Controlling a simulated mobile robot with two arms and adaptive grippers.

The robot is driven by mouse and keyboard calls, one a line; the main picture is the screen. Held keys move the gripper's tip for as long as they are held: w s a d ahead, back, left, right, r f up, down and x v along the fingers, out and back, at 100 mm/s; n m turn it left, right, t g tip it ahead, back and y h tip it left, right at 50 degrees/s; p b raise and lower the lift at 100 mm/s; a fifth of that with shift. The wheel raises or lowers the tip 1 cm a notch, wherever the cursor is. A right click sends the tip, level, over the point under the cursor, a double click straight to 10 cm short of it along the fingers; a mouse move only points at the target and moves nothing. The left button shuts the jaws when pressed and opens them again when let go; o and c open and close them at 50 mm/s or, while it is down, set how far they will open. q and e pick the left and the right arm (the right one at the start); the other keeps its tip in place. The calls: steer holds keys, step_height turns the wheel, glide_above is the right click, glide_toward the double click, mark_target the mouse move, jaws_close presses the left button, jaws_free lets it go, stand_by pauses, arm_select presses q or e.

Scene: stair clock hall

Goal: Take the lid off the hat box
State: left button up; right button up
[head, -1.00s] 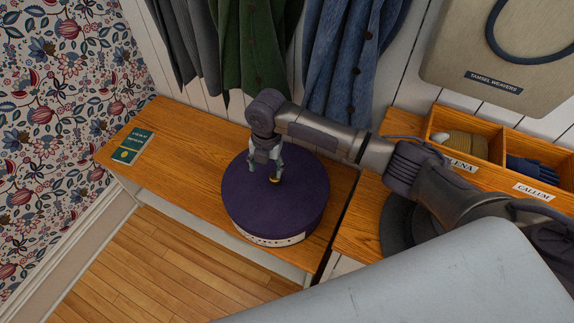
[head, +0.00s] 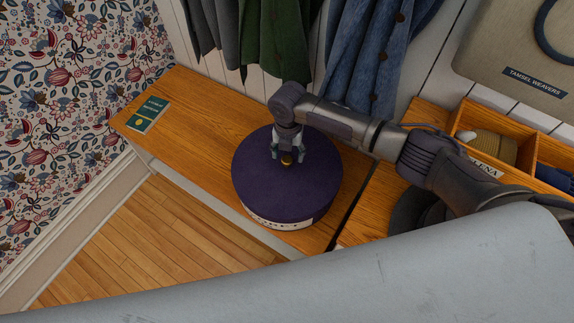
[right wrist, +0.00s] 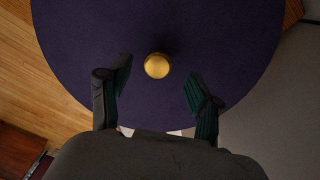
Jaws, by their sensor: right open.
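The hat box is round and dark purple, with a pale label (head: 283,222) on its front, and stands on the wooden bench. Its purple lid (head: 313,180) is on, with a small brass knob (head: 287,159) in the middle. The lid (right wrist: 225,40) and knob (right wrist: 157,66) also show in the right wrist view. My right gripper (head: 282,157) is over the lid at the knob. In the right wrist view its two fingers (right wrist: 158,88) are spread apart, with the knob between and slightly beyond them, touching neither. My left gripper is out of view.
A green booklet (head: 148,114) lies at the bench's left end (head: 190,113). Coats (head: 365,50) hang behind the box. A wooden cubby tray (head: 500,140) with a rope coil (head: 492,146) and a dark hat (head: 408,212) are to the right. A bag (head: 520,60) hangs upper right.

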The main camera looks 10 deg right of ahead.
mark_target(287, 159)
step_height(287, 159, down, 4)
steer(key=shift+w+a+f, duration=0.1)
steer(key=shift+a+f, duration=0.05)
steer(key=shift+f, duration=0.05)
jaws_close()
steer(key=shift+r, duration=0.1)
